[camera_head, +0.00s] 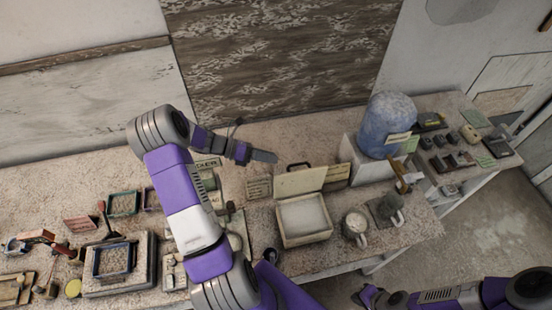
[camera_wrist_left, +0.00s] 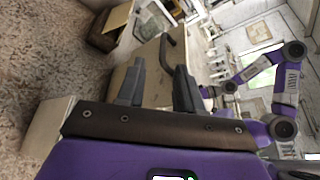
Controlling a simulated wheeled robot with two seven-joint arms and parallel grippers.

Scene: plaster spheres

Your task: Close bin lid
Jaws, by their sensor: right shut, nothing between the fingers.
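The bin (camera_head: 304,222) is a pale open box on the speckled table. Its beige lid (camera_head: 299,181) stands raised at the bin's back edge, with a dark handle (camera_head: 298,165) at the top. My left gripper (camera_head: 264,157) is behind and left of the lid, apart from it in the head view. In the left wrist view its two fingers (camera_wrist_left: 159,88) are spread and empty, with the lid (camera_wrist_left: 149,70) and dark handle (camera_wrist_left: 173,43) beyond them. My right gripper (camera_head: 369,296) is low at the bottom of the head view, shut and empty, away from the bin.
Two mugs (camera_head: 356,224) (camera_head: 390,208) stand right of the bin. A blue dome-shaped object (camera_head: 387,125) sits on a pale block behind them. Small frames and trays (camera_head: 112,262) crowd the table's left. Small items lie at the far right. The table's front edge is close to the bin.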

